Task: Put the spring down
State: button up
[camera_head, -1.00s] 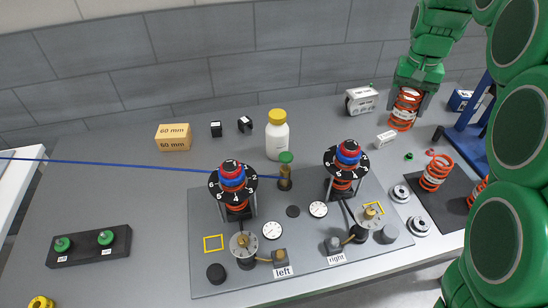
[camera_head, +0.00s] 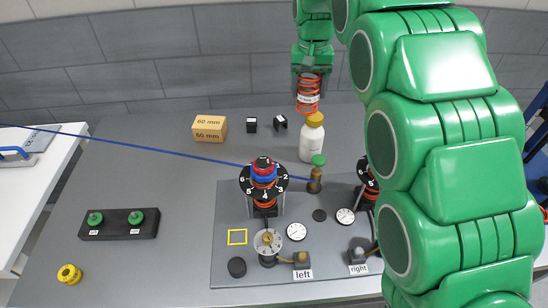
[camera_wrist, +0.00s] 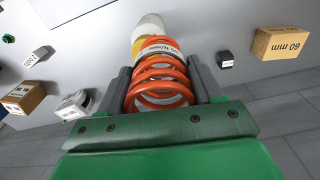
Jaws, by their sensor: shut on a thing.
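My gripper (camera_head: 310,78) is shut on an orange coil spring (camera_head: 308,97) with a white label band. In the head view it holds the spring up at the back of the table, just above and behind the white bottle. In the wrist view the spring (camera_wrist: 160,83) sits between the two grey fingers (camera_wrist: 163,90), its label reading partly "N/mm". The spring hides part of the yellow-capped bottle in the wrist view.
A white bottle (camera_head: 312,142) with a yellow cap stands below the spring. A 60 mm block (camera_head: 209,128) and small black blocks (camera_head: 251,125) stand to its left. The fixture plate (camera_head: 230,268) is in front. The left of the grey table (camera_head: 140,175) is mostly clear. My arm hides the right side.

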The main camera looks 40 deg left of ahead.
jog(key=s+a+n, duration=0.1)
jog(key=s+a, duration=0.5)
jog(key=a, duration=0.1)
jog(key=shift+w+d+f, duration=0.1)
jog(key=shift+f, duration=4.5)
jog(key=shift+w+d+f, duration=0.1)
jog(key=shift+f, duration=4.45)
jog(key=shift+f, duration=0.1)
jog(key=o, duration=1.4)
notch_tip(320, 180, up, 12)
jog(key=shift+s, duration=0.1)
